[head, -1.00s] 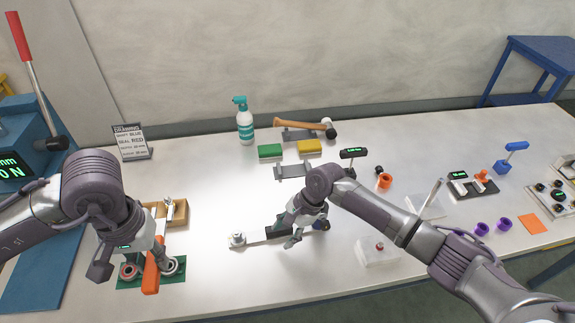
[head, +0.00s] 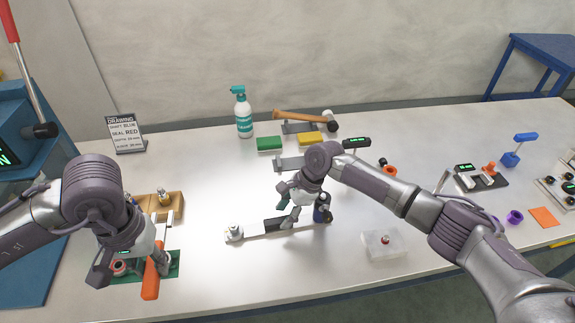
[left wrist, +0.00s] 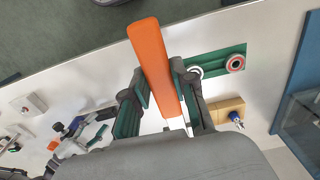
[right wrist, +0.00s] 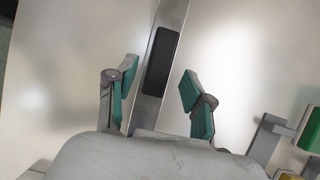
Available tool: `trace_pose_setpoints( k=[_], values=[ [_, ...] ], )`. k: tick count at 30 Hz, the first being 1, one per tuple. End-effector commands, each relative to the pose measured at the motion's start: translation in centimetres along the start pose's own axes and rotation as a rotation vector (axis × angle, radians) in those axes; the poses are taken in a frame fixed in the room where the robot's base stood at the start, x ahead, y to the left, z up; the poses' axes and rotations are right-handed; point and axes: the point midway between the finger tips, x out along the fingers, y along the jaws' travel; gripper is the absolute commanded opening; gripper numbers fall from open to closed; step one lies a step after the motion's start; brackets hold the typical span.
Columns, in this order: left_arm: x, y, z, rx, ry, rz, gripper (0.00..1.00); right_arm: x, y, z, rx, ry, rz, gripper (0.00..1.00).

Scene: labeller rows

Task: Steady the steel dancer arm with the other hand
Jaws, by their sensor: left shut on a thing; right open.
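The steel dancer arm (head: 256,233) is a flat bar on the white bench, with a pale roller (head: 234,231) at its left end and a black pad (head: 277,224) along it. A dark blue cylinder (head: 323,208) stands at its right end. My right gripper (head: 288,209) is open above the bar by the pad. In the right wrist view the bar and pad (right wrist: 163,60) show between its spread, empty fingers (right wrist: 157,88). My left gripper (left wrist: 163,85) is shut on an orange-handled tool (left wrist: 152,50), above the green plate with rings (left wrist: 220,65).
A wooden block (head: 172,204) stands behind the green plate. A clear box (head: 383,245) with a red knob lies right of the bar. Behind are sponges (head: 269,143), a spray bottle (head: 243,117) and a mallet (head: 300,117). The bench in front of the bar is clear.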

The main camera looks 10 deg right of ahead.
Motion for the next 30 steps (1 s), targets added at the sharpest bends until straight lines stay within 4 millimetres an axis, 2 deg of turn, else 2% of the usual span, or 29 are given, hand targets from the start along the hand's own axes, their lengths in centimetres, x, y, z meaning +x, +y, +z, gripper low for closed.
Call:
trace_pose_setpoints(
  k=[3,6,17,26,30],
  values=[
    [-0.1,0.0,-0.1,0.000,0.003,0.001,0.00,1.6,0.1,0.2,-0.001,-0.002,0.003,0.52],
    [0.0,0.0,-0.1,0.000,0.003,0.001,0.00,2.4,0.0,0.2,-0.001,-0.002,0.002,0.52],
    [0.0,0.0,-0.1,0.000,0.003,0.001,0.00,2.8,0.0,0.2,-0.002,-0.001,0.001,0.50],
    [0.0,0.0,-0.1,0.000,0.003,0.001,0.00,2.8,0.0,0.2,-0.002,-0.001,0.000,0.00],
    [0.0,0.0,-0.1,0.000,0.003,0.001,0.00,2.8,0.0,0.2,-0.002,-0.001,0.000,0.00]
  ],
)
